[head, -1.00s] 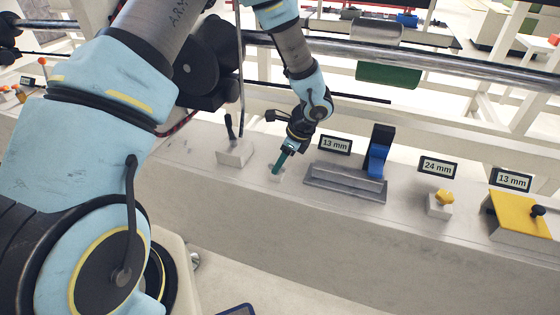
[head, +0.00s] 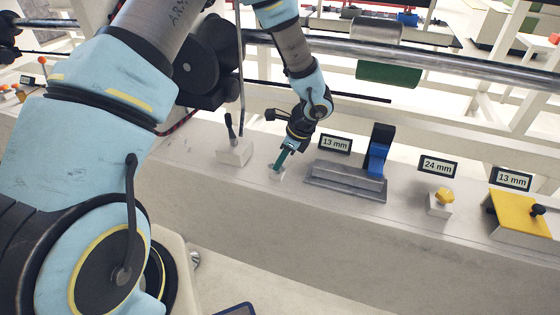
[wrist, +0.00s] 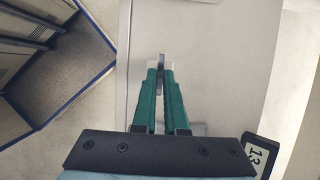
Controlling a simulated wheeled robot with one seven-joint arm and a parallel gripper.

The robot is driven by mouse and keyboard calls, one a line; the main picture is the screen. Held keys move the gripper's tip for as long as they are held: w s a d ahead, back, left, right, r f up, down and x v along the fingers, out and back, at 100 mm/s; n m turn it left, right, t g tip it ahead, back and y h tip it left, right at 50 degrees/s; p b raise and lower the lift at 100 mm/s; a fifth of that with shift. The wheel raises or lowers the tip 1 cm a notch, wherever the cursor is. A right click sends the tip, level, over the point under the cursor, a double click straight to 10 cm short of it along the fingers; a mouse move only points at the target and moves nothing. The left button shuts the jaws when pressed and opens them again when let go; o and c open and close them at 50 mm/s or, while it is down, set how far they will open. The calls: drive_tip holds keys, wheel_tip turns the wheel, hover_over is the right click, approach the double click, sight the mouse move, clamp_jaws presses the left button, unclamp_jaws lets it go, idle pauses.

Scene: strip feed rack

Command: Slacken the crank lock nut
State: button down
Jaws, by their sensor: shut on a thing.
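My gripper (head: 279,165) points down at a small pale block (head: 276,176) on the grey bench, in the middle of the head view. In the wrist view its two teal fingers (wrist: 161,75) are closed on a small, narrow grey metal part (wrist: 161,60). This part sits where the crank lock nut seems to be, but the fingers hide most of it, and I cannot make out its full shape or how far it is turned.
To the left stands a pale block with a black lever (head: 233,150). To the right are a grey rail fixture (head: 345,183) with a blue-and-black upright, a yellow knob (head: 443,196) on a pale block, and a yellow wedge (head: 520,215). Small size signs stand behind.

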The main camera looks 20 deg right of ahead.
drive_tip(key=shift+n, duration=0.3)
drive_tip(key=n+g, duration=0.1)
drive_tip(key=n, duration=0.3)
drive_tip(key=shift+w+d+g+y+b, duration=0.2)
drive_tip(key=shift+g+y+b, duration=0.1)
drive_tip(key=shift+g+y, duration=0.1)
drive_tip(key=shift+w+n+g, duration=0.15)
drive_tip(key=shift+n+g, duration=0.65)
drive_tip(key=shift+n, duration=1.4)
drive_tip(key=c, duration=1)
unclamp_jaws()
drive_tip(key=shift+o, duration=0.2)
drive_tip(key=b+v, duration=0.2)
drive_tip(key=v, duration=0.8)
drive_tip(key=shift+d+r, duration=0.2)
drive_tip(key=shift+r, duration=0.15)
